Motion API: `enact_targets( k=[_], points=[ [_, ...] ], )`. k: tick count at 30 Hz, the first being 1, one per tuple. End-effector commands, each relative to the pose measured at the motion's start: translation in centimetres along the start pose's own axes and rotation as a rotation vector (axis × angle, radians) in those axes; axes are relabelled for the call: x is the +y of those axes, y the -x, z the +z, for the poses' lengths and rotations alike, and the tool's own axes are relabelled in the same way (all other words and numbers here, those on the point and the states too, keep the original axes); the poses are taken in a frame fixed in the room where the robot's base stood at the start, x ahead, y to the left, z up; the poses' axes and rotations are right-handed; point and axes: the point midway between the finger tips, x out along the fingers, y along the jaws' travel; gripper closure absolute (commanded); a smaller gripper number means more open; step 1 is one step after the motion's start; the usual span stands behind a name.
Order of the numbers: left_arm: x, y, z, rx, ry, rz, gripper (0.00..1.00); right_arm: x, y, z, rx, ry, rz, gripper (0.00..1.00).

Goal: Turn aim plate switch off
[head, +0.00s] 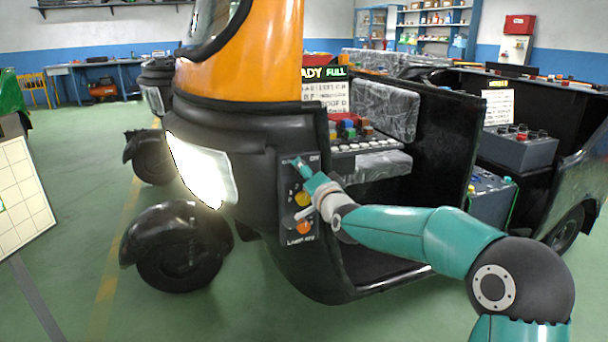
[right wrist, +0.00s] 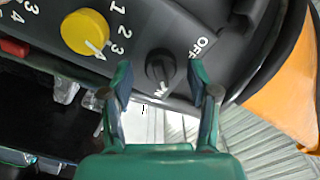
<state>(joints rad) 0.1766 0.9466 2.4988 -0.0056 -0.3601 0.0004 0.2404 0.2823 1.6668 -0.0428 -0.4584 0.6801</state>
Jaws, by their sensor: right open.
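A black rotary switch knob (right wrist: 160,68) with an OFF mark at its upper right shows in the right wrist view. A white mark at its lower end is partly cut by shadow, so I cannot read its setting surely. My right gripper (right wrist: 159,78) is open, with one finger on each side of the knob; contact cannot be told. In the head view my right gripper (head: 299,163) is at the top of the dark control panel (head: 287,222) and hides the knob. A white gridded plate (head: 22,190) stands at the left edge. My left gripper is out of view.
A yellow numbered dial (right wrist: 85,32) is beside the black knob. An orange knob (head: 303,228) sits lower on the panel. The lit headlamp (head: 202,170) is left of the panel. The three-wheeler's cab and open door area surround my right arm.

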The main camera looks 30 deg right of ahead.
Motion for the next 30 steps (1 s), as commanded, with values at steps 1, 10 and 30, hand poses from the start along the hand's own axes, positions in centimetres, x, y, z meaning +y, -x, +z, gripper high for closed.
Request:
enact_targets(
  k=[1, 10, 30],
  points=[
    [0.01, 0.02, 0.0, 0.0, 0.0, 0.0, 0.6, 0.02, -0.21, 0.01, 0.0, 0.0, 0.0, 0.4],
    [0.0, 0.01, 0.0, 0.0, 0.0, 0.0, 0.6, 0.04, -0.32, -0.04, 0.001, 0.0, 0.0, 0.4],
    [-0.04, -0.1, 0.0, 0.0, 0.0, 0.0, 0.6, -0.08, -0.39, 0.21, -0.002, 0.031, -0.002, 1.0]
  ],
)
